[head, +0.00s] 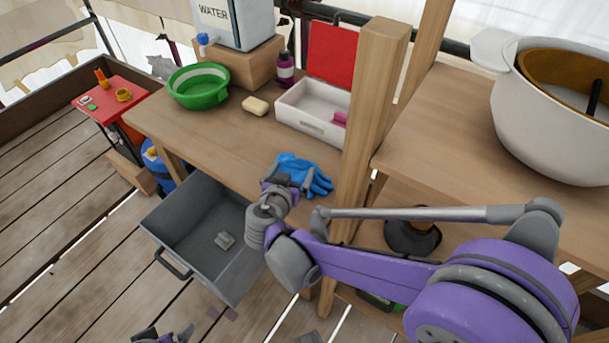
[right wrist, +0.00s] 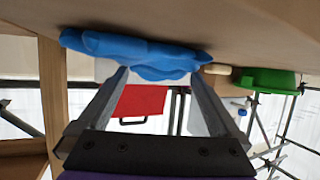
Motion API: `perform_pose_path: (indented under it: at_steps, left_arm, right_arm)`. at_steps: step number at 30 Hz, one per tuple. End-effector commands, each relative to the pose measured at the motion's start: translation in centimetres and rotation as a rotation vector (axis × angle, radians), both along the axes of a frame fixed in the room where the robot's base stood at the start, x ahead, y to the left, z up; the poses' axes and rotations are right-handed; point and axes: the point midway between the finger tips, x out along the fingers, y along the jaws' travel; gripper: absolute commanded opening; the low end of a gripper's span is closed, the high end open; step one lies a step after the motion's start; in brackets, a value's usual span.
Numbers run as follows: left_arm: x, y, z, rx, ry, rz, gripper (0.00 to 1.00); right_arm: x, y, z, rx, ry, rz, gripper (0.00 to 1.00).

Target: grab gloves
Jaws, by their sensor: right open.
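A pair of blue gloves (head: 304,172) lies in a small heap near the front edge of the wooden bench (head: 225,130). My right gripper (head: 281,182) is at the near side of the gloves, above the bench edge. In the right wrist view the blue gloves (right wrist: 135,52) show at the tips of the two spread fingers (right wrist: 165,85). The fingers are open, and whether they touch the gloves I cannot tell. A small part of my left gripper (head: 168,336) shows at the bottom edge of the head view, too cut off to read its jaws.
A green basin (head: 199,87), a soap bar (head: 255,106) and a white box with a red lid (head: 311,122) stand on the bench. A wooden post (head: 371,110) rises just right of the gloves. A grey open bin (head: 190,205) sits below the bench front.

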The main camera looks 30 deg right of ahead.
Motion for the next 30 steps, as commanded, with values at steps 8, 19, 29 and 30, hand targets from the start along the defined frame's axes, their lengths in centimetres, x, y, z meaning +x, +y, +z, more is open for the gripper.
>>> perform_pose_path:
  at_steps: [8,19,29,30]
  left_arm:
    - [0.0,0.0,-0.5,0.000,0.001,0.000,1.00]
    - [0.0,0.0,-0.4,0.000,0.001,0.000,1.00]
    - [0.0,0.0,-0.4,0.000,0.001,0.000,1.00]
    - [0.0,0.0,-0.4,0.000,0.001,0.000,1.00]
  right_arm:
    - [1.8,-1.6,-1.1,-0.001,0.001,-0.001,1.00]
    - [1.8,-1.6,-1.1,0.000,0.000,0.000,0.68]
    - [1.8,-1.6,-1.1,0.000,0.000,0.000,0.28]
    - [1.8,-1.6,-1.1,0.000,0.000,0.000,0.28]
